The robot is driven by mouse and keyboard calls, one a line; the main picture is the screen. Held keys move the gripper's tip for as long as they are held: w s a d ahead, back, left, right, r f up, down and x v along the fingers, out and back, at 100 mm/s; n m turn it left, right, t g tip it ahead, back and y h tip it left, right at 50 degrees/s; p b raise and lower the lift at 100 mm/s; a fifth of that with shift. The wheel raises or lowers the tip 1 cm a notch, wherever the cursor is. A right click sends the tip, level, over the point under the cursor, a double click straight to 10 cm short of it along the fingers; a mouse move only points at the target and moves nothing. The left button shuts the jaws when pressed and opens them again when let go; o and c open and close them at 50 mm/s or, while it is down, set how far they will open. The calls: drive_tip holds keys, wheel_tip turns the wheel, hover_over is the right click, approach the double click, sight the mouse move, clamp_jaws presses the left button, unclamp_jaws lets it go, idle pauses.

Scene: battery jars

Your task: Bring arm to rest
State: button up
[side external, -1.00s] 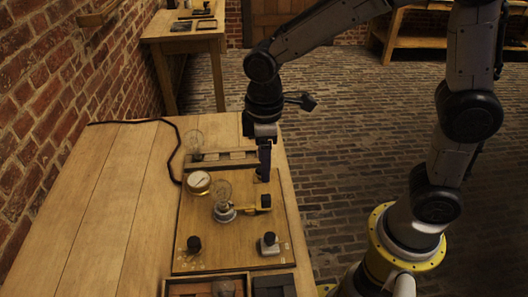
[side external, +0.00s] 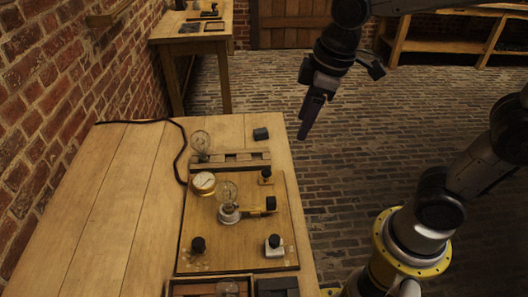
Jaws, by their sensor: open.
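My gripper (side external: 304,134) hangs in the air past the right edge of the wooden table (side external: 110,210), over the brick floor. It is open, its fingers point down and nothing shows between them. It is apart from everything on the table. My arm reaches back to the upper right. On the table lies a wooden board (side external: 215,235) with a lamp bulb (side external: 228,192) on a round base, a brass gauge (side external: 203,182), a yellow lever with a black handle (side external: 271,203) and several black knobs, one (side external: 266,174) at the board's back right.
A slotted wooden rack (side external: 235,160) with a second bulb (side external: 200,142) stands behind the board. A small dark block (side external: 261,134) lies near the table's back right. A compartment tray (side external: 205,288) is at the front. A black cable (side external: 182,150) runs along the left.

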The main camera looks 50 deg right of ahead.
drive_tip(key=s+d+m+t, duration=0.1)
drive_tip(key=s+d+m, duration=0.1)
drive_tip(key=s, duration=0.3)
drive_tip(key=s+d+m+t, duration=0.1)
drive_tip(key=s+d+m, duration=0.2)
drive_tip(key=s, duration=0.3)
drive_tip(key=shift+s+f+m+t, duration=0.2)
drive_tip(key=shift+m+t, duration=0.2)
drive_tip(key=shift+m, duration=0.4)
drive_tip(key=shift+d+r, duration=0.1)
idle(0.3)
idle(1.2)
